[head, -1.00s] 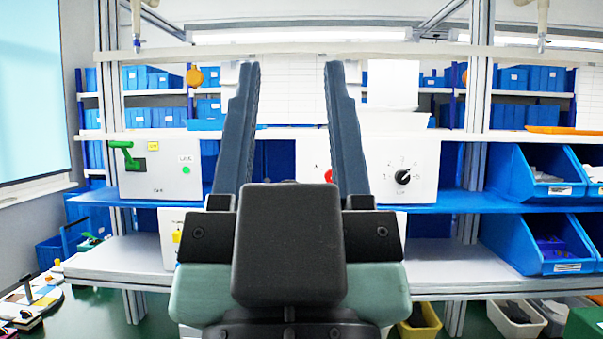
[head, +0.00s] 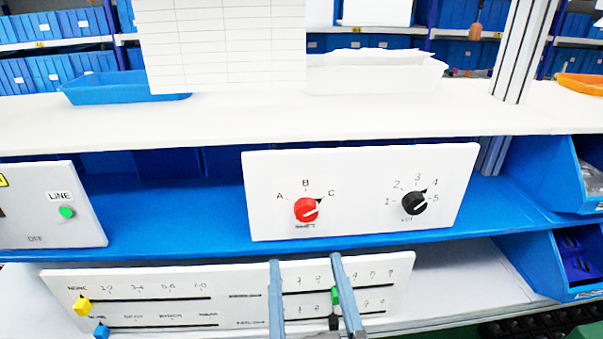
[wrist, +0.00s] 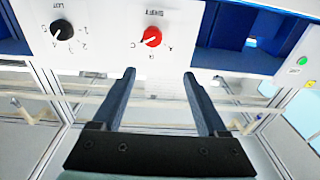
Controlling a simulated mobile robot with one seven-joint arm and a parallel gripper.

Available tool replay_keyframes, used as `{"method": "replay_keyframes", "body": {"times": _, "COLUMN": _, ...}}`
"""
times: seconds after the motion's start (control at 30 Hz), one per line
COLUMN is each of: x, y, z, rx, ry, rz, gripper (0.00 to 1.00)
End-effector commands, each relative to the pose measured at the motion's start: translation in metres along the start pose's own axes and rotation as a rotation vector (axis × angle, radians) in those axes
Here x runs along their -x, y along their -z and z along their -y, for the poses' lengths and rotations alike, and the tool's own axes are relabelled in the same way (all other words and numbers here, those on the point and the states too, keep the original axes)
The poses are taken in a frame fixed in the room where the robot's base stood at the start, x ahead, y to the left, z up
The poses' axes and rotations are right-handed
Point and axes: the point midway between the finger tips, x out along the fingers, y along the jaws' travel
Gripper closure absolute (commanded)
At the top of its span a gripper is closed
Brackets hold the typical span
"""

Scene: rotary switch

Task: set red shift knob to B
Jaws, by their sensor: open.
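The red shift knob (head: 306,209) sits on a white panel (head: 262,190) on the blue middle shelf, below the letters A, B and C. Its pointer aims up and right, at C. In the wrist view the red knob (wrist: 152,37) appears upside down, above and between the fingers. My gripper (head: 304,262) is open and empty. In the head view its fingers rise in front of the lower panel, below the red knob and apart from it. In the wrist view my gripper (wrist: 160,74) also shows its two fingers spread with nothing between them.
A black knob (head: 414,203) sits to the right on the same panel, pointing around 4. A slider panel (head: 240,280) with yellow, blue and green handles lies below. A grey box (head: 50,215) stands left; blue bins (head: 545,255) stand right.

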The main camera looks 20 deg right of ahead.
Motion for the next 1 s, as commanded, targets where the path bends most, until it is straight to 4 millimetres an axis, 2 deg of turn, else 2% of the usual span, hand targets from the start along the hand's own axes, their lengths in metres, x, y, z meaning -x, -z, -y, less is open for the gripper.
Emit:
{"method": "replay_keyframes", "body": {"times": 0.13, "x": 0.013, "y": -0.009, "z": -0.011, "rx": -0.01, "ry": -0.028, "rz": 0.075, "gripper": 0.24}}
{"method": "replay_keyframes", "body": {"times": 0.27, "x": 0.013, "y": -0.016, "z": -0.013, "rx": -0.013, "ry": -0.033, "rz": 0.088, "gripper": 0.24}}
{"method": "replay_keyframes", "body": {"times": 0.6, "x": -0.014, "y": -0.024, "z": -0.013, "rx": -0.01, "ry": -0.031, "rz": 0.082, "gripper": 0.24}}
{"method": "replay_keyframes", "body": {"times": 1.0, "x": -0.034, "y": -0.025, "z": -0.014, "rx": -0.01, "ry": -0.03, "rz": 0.082, "gripper": 0.24}}
